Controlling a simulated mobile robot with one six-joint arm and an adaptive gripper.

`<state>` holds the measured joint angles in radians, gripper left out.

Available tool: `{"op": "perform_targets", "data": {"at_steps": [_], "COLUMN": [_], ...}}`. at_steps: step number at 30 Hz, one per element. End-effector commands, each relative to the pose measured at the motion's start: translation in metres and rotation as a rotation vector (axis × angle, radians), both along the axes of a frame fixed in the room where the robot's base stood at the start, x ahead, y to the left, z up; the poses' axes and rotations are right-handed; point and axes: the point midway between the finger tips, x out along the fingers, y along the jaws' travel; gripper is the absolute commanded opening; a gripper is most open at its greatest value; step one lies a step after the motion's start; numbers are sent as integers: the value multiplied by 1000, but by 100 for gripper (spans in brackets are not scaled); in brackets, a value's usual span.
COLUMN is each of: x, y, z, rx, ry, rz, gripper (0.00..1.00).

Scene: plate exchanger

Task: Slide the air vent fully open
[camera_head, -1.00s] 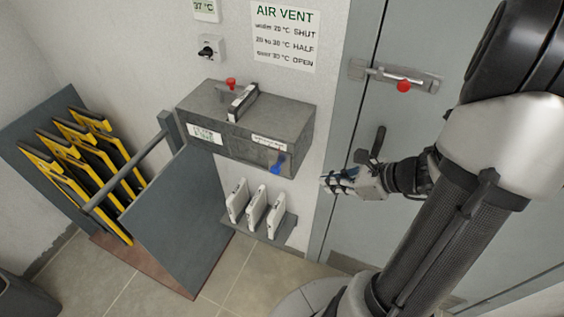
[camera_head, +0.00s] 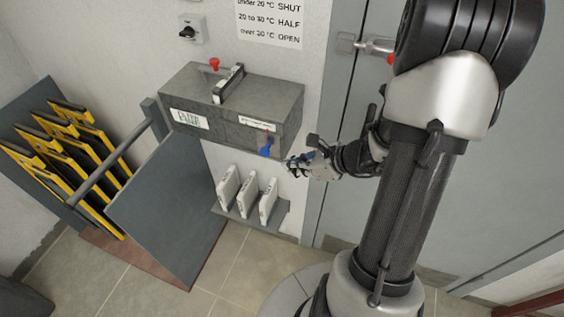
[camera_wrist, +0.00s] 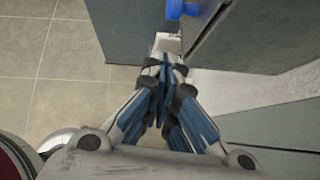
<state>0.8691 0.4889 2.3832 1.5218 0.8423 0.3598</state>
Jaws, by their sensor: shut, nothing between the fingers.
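The grey metal box (camera_head: 185,98) is fixed to the wall, with a blue knob (camera_head: 265,152) low at the right end of its front. A pale label (camera_head: 259,122) sits above the knob. The knob shows at the top of the wrist view (camera_wrist: 183,8), beside the dark box side. Which part is the air vent's slider, I cannot tell for sure. The vent sign (camera_head: 270,22) on the wall reads HALF and OPEN for warmer ranges. My gripper (camera_head: 290,165) is shut and empty, just right of and slightly below the knob, apart from it. Its blue-padded fingers meet in the wrist view (camera_wrist: 165,68).
White plates (camera_head: 247,197) stand on a small shelf below the box. A large grey panel (camera_head: 165,220) and a rack of yellow-framed plates (camera_head: 70,150) are at left. A rotary switch (camera_head: 190,30) is above the box. A grey door (camera_head: 335,215) is at right.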

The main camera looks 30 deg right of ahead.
Motion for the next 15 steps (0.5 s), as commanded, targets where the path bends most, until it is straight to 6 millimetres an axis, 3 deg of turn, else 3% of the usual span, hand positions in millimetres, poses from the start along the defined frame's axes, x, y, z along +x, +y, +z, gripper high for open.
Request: {"op": "perform_targets", "data": {"at_steps": [6, 15], "x": [26, 33], "y": [14, 18], "z": [7, 9], "rx": [-2, -1], "ry": [-2, -2], "rz": [4, -2], "gripper": [0, 0]}}
